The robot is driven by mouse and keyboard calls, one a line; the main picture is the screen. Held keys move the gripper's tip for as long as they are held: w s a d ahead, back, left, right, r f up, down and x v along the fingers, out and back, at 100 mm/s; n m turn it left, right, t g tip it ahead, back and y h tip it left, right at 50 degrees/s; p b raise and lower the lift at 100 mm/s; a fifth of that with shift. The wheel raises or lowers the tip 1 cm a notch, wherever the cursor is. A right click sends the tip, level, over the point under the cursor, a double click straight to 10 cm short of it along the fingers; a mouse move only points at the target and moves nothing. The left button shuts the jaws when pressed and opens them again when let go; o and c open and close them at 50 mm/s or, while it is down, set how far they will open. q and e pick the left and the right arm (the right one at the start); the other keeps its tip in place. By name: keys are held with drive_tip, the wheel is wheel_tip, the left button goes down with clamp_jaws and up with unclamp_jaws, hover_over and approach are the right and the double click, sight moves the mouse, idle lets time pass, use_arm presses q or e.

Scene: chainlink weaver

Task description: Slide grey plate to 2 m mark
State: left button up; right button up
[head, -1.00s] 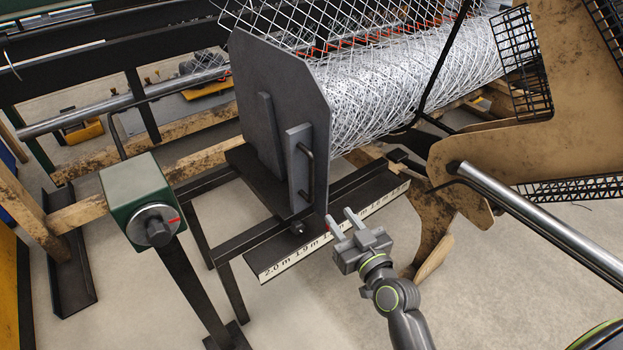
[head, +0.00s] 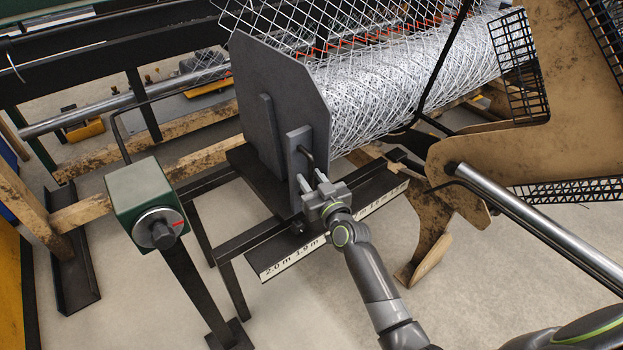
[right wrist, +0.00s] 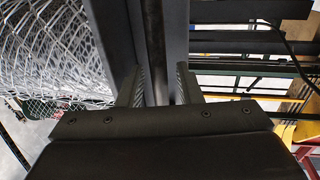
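The grey plate (head: 270,95) stands upright at the end of the mesh roll, with a black bar handle (head: 308,155) on its near side. A white scale strip (head: 285,263) runs along the rail below; 2.0 m is at its left end, and the plate stands to the right of that mark. My right gripper (head: 318,185) is at the handle. In the right wrist view its fingers (right wrist: 160,88) are apart, on either side of the dark handle bar (right wrist: 154,50), with gaps visible; contact cannot be told. My arm hides the middle of the strip. My left gripper is not in view.
The wire mesh roll (head: 420,95) lies right of the plate. A green box with a dial (head: 145,205) stands on a post at left. A brown panel (head: 500,155) and a metal tube (head: 540,230) are at right. Floor in front of the rail is clear.

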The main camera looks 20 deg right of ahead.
drive_tip(key=shift+w, duration=0.1)
drive_tip(key=shift+c, duration=0.4)
clamp_jaws()
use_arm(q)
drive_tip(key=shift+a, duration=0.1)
use_arm(e)
drive_tip(key=shift+a, duration=0.1)
